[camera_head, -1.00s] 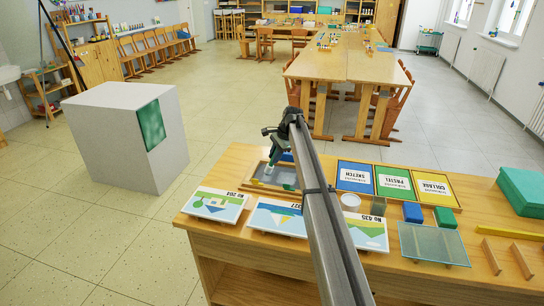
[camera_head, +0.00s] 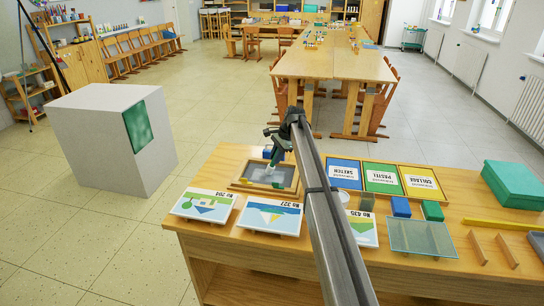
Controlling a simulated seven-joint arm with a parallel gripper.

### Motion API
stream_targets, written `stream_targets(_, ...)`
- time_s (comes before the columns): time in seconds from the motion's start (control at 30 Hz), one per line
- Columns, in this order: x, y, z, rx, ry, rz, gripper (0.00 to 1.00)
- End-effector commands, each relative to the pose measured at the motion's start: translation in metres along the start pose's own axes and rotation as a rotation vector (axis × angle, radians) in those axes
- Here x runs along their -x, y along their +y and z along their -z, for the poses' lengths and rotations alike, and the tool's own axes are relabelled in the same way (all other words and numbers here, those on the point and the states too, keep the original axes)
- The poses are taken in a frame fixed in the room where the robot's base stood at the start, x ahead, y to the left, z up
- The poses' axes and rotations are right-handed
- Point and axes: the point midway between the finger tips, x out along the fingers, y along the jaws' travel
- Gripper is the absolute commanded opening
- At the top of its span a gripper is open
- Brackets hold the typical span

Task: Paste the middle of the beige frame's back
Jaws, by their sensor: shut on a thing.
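The beige frame (camera_head: 236,185) lies flat on the near table, its grey back panel (camera_head: 258,171) facing up. My gripper (camera_head: 277,152) is above the frame and shut on a small pale stick (camera_head: 269,168), which looks like a glue stick. The stick points down over the panel, a little right of its middle. I cannot tell whether its tip touches the panel. My arm hides the area just right of the frame.
Picture cards (camera_head: 203,205) lie in front of the frame. Behind my arm to the right are labelled panels (camera_head: 381,178), blue (camera_head: 401,207) and green (camera_head: 432,211) blocks, a glass pane (camera_head: 421,238) and a green box (camera_head: 515,184). A grey pedestal (camera_head: 105,140) stands left.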

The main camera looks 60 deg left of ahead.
Motion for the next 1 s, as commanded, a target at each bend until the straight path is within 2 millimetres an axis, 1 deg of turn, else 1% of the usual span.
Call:
stream_targets(0.27, 0.003, 0.007, 0.007, -0.002, 0.002, -0.003, 0.00)
stream_targets(0.6, 0.012, 0.023, 0.022, -0.001, 0.002, -0.002, 0.00)
stream_targets(1.0, 0.018, 0.032, 0.032, -0.002, 0.001, -0.001, 0.00)
